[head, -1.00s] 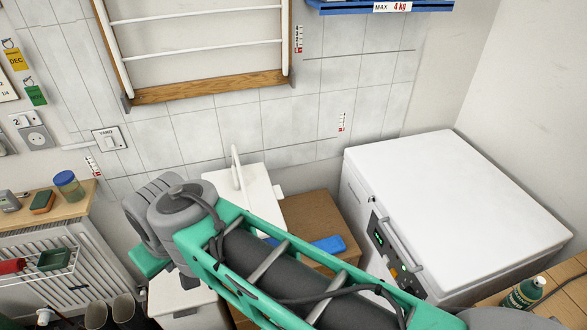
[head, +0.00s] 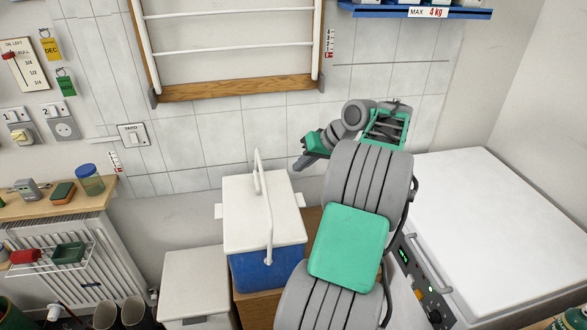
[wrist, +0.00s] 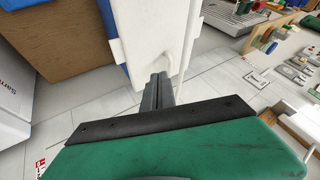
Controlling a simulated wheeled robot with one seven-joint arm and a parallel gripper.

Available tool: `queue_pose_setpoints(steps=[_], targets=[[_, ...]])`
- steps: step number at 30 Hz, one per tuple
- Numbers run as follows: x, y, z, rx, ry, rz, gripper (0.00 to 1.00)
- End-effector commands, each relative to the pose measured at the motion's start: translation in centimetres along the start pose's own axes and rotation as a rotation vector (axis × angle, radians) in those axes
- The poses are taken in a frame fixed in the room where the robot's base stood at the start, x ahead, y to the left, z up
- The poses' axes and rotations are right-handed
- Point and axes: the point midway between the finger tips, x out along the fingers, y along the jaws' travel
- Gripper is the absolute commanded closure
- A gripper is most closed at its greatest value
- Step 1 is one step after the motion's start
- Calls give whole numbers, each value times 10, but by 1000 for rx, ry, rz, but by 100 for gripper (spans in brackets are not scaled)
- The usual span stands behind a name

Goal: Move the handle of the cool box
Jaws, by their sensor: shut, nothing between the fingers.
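The cool box (head: 262,272) has a blue body and a white lid (head: 245,215), and stands on a brown wooden surface left of my arm. Its white handle (head: 268,215) stands up over the lid. In the wrist view the white lid (wrist: 125,35) and the handle (wrist: 191,40) show just past my fingers. My gripper (head: 300,164) is at the box's back right in the head view, beside the handle's far end. In the wrist view my gripper (wrist: 158,80) is shut, with its tips near the handle's bend. I cannot tell whether they touch it.
A white chest freezer (head: 490,230) stands at the right. A white box (head: 195,283) stands left of the cool box. The tiled wall, with a wooden-framed rack (head: 235,88), is close behind. A wooden shelf (head: 50,203) is at the left.

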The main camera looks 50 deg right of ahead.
Motion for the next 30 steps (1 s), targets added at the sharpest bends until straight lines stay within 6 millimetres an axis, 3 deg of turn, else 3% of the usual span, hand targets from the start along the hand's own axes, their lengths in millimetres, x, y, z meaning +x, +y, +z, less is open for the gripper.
queue_pose_setpoints(steps=[10,18,30], targets=[[77,-2,1,0,-4,-2,100],[91,-35,-2,-2,0,0,100],[93,-39,-2,-2,0,1,100]])
